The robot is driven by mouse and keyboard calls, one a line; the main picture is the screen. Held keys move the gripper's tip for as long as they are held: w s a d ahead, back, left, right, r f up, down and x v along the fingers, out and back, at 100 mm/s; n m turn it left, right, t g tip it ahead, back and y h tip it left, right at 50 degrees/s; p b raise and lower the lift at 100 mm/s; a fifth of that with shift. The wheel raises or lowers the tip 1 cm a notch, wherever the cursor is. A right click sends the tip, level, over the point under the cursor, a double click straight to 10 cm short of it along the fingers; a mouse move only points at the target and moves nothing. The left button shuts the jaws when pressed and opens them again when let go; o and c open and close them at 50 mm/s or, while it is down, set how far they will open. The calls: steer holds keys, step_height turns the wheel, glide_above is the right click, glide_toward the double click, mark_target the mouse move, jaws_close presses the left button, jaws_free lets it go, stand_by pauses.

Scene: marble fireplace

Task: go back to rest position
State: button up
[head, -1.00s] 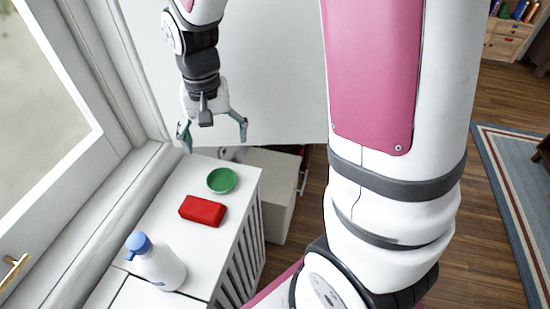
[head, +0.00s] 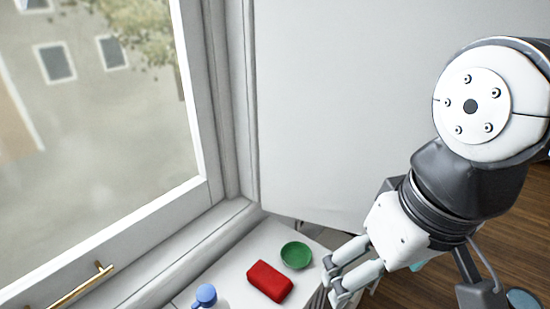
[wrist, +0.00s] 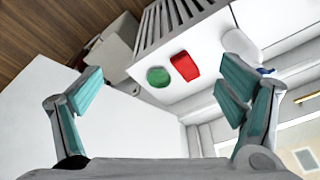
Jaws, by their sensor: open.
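My gripper (head: 343,277) is at the lower right of the head view, pointing down and left, to the right of the white ledge (head: 241,258). In the wrist view my gripper (wrist: 165,95) has its two teal-padded fingers spread wide, with nothing between them. The ledge lies well beyond the fingers there. On it are a green bowl (head: 296,255) and a red block (head: 270,281), which also show in the wrist view as the bowl (wrist: 158,77) and the block (wrist: 185,66).
A window with a brass handle (head: 84,284) is at the left. A white wall (head: 330,110) rises behind. Wood floor (head: 500,240) shows at the right.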

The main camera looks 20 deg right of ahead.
steer(key=shift+r, duration=0.1)
step_height(320, 180, up, 10)
steer(key=t+p, duration=0.2)
steer(key=p, duration=0.6)
steer(key=shift+f, duration=0.25)
steer(key=shift+w+d, duration=0.1)
stand_by(0.7)
